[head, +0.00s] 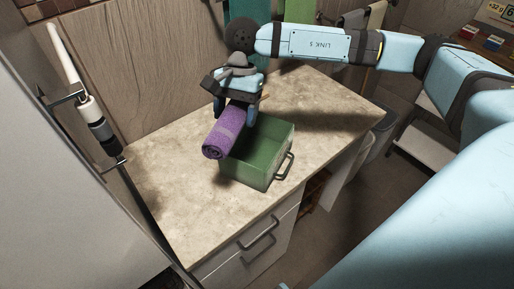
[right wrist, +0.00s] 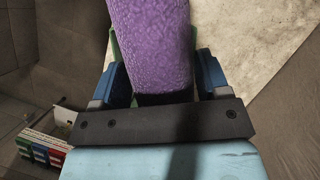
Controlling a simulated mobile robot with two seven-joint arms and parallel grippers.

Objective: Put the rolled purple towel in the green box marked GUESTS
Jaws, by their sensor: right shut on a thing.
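The rolled purple towel (head: 224,132) is held in my right gripper (head: 236,108), above the counter and over the left side of the green box. The gripper's fingers are shut on the towel, which also fills the top of the right wrist view (right wrist: 152,45) between the two blue fingers (right wrist: 160,85). The green box (head: 262,158) stands open-topped on the counter, with a dark handle on its right side. I cannot read any marking on it. The towel's near end hangs past the box's left edge. My left gripper is not in view.
The stone-patterned counter (head: 178,185) is clear to the left of the box and behind it. Drawers with dark handles (head: 258,232) are below its front edge. Hanging towels (head: 247,25) are at the back wall. A tall pale cabinet (head: 50,160) stands at the left.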

